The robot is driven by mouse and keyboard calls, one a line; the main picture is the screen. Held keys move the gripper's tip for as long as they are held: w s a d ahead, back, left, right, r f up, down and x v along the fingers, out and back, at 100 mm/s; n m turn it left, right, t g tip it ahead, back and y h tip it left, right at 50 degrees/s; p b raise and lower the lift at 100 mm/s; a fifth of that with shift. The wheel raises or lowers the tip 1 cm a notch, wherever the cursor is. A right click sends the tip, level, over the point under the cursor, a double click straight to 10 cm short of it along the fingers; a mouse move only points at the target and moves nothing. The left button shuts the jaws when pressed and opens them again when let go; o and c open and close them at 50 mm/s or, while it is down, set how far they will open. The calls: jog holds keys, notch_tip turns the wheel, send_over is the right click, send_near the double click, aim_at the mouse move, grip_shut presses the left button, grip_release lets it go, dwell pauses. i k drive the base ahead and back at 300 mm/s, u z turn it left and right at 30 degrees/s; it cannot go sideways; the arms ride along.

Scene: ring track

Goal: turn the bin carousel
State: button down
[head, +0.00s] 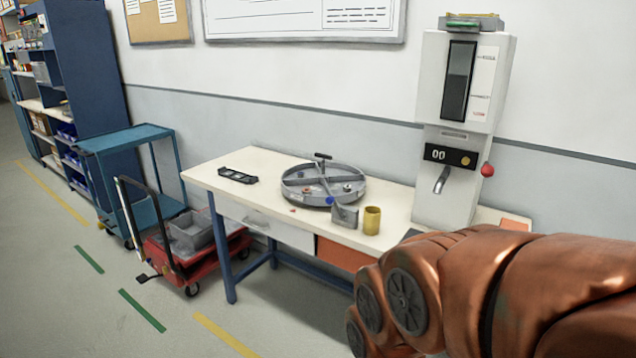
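The bin carousel (308,196) is a round grey tray with raised dividers, sitting on the cream-topped workbench (225,167). A dark T-shaped handle (323,157) stands up at its back edge. Small parts, some red, lie in its compartments, and a blue knob-like piece (329,200) shows at its front. My copper-coloured arm fills the lower right of the head view, in front of the bench's right end. My gripper is not visible, so its state and any contact are hidden.
A grey block (344,217) and a yellow cup (372,220) stand close to the carousel's front right. A tall white dispenser (461,110) stands at the right. A red cart (205,262) and blue trolley (125,138) stand left of the bench.

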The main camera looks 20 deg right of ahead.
aim_at(325, 178)
jog(key=z, duration=0.35)
jog(key=i, duration=2.3)
jog(key=u, duration=0.5)
